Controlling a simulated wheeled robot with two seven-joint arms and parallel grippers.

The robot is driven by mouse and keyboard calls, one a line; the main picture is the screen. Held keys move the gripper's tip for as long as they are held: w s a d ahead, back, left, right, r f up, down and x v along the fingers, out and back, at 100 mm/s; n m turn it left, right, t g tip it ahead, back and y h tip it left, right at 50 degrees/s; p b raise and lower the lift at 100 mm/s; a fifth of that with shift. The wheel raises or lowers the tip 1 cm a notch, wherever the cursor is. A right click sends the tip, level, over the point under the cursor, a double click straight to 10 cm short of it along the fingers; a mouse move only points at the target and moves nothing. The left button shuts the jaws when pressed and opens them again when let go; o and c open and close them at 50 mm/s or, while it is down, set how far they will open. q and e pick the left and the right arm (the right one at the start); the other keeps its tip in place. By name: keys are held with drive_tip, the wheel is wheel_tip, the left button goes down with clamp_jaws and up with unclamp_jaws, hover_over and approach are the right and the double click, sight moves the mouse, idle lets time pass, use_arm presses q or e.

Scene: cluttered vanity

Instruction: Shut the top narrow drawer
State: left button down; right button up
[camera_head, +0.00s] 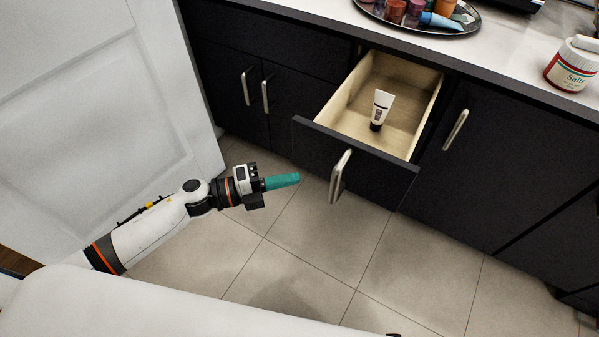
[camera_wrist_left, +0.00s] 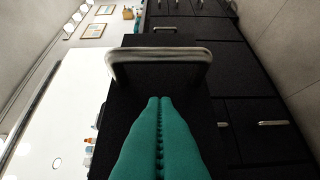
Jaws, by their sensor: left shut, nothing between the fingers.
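The top narrow drawer (camera_head: 355,150) stands pulled out from the dark cabinet, its pale wooden inside showing. A metal handle (camera_head: 339,176) is on the drawer's dark front. My left gripper (camera_head: 297,179) has green fingers pressed together, with nothing between them. It is left of the handle and in front of the drawer front, apparently apart from it. In the left wrist view the shut fingers (camera_wrist_left: 160,110) point toward the drawer front, with the handle (camera_wrist_left: 160,60) just beyond their tips. My right gripper is not in view.
Closed cabinet doors (camera_head: 290,110) with metal handles flank the drawer. On the counter above stand a dark tray (camera_head: 460,28) with several small cosmetics and a red-and-white jar (camera_head: 573,64). A white panelled door (camera_head: 90,110) is at left. The tiled floor (camera_head: 300,250) in front is clear.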

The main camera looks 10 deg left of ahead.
use_arm(q)
drive_tip(key=x, duration=0.8)
drive_tip(key=shift+w+d, duration=0.2)
drive_tip(key=shift+d, duration=0.05)
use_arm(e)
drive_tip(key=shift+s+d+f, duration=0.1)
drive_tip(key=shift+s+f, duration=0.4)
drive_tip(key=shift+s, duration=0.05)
use_arm(q)
drive_tip(key=shift+w, duration=0.1)
